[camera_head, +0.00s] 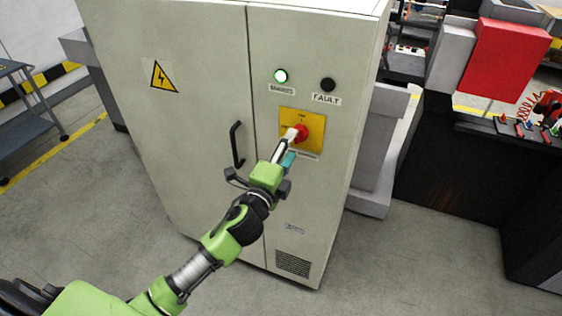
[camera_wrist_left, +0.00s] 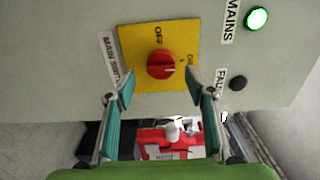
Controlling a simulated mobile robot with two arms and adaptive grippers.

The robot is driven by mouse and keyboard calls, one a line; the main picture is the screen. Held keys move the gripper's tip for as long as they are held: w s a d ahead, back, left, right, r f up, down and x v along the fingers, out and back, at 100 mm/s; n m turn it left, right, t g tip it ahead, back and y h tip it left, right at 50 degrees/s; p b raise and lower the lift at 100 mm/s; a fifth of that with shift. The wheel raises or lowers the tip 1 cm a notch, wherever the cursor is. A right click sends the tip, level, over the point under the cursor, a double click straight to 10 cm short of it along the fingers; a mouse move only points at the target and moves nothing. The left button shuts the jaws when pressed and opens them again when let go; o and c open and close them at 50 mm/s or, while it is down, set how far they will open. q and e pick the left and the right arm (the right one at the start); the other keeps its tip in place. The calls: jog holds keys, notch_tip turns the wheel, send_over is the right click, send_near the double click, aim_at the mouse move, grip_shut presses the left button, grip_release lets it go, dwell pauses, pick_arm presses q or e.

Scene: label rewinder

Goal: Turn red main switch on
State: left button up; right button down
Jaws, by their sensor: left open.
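The red main switch (camera_head: 304,131) is a round knob on a yellow plate (camera_head: 316,145) on the grey cabinet's right door. In the left wrist view the red knob (camera_wrist_left: 160,65) sits on the yellow plate (camera_wrist_left: 130,45), with an OFF mark above it and an ON mark to its right. A small pale mark on the knob appears to face right, toward ON. My left gripper (camera_head: 291,146) is at the switch, partly covering it in the head view. My right gripper is out of view.
The green MAINS light (camera_head: 280,76) is lit; the FAULT light (camera_head: 328,85) is dark. A black door handle (camera_head: 236,145) stands out left of my gripper. Black machinery (camera_head: 450,155) with a red box (camera_head: 505,60) is at the right. The floor before the cabinet is clear.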

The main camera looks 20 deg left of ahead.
pick_arm(q)
jog(key=s, duration=0.7)
jog(key=shift+w+a, duration=0.1)
jog(key=s+a+f+n+g+b, duration=0.1)
jog(key=s+f+n+g, duration=0.25)
jog(key=f, duration=1.15)
jog(key=s+a+f+n+g+y+b, duration=0.15)
jog(key=s+f, duration=0.25)
jog(key=f, duration=1)
jog(key=s+a+f+n+g+h+b, duration=0.1)
jog(key=s+a+f+n+g+b, duration=0.2)
jog(key=f, duration=1.2)
jog(key=s+d+f+n+g, duration=0.1)
jog(key=s+f+n+g, duration=0.35)
jog(key=s+f, duration=1.35)
jog(key=s+f+n+g+b, duration=0.1)
jog(key=s+f+n+g, duration=0.1)
jog(key=s, duration=0.8)
jog(key=s+d+f+n+g+b, duration=0.1)
jog(key=s+f, duration=0.4)
jog(key=s, duration=0.5)
jog(key=shift+d+n+g, duration=0.25)
jog(key=shift+n+g, duration=0.1)
jog(key=shift+g, duration=0.4)
